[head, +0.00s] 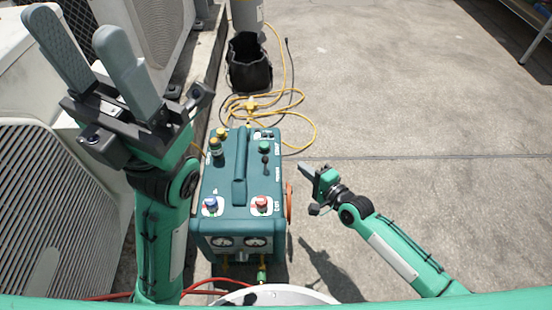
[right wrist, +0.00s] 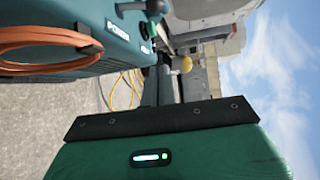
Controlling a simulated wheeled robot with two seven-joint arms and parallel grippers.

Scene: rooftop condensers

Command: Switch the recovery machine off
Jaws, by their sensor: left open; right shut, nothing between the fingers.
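The recovery machine (head: 216,181) is a teal box with a top handle, standing upright on the concrete. In the right wrist view the machine (right wrist: 75,65) fills the upper left, with a label reading like "POWER" (right wrist: 118,33); the switch position is unclear. My right gripper (head: 304,169) is shut and empty, right of the machine, apart from it. My left gripper (head: 82,38) is open and empty, raised at upper left.
White condenser units (head: 50,190) line the left side. A black bucket (head: 249,65) and a grey cylinder (head: 247,13) stand behind the machine, with yellow hoses (head: 298,98) on the ground. An orange coil (right wrist: 40,35) hangs on the machine's side.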

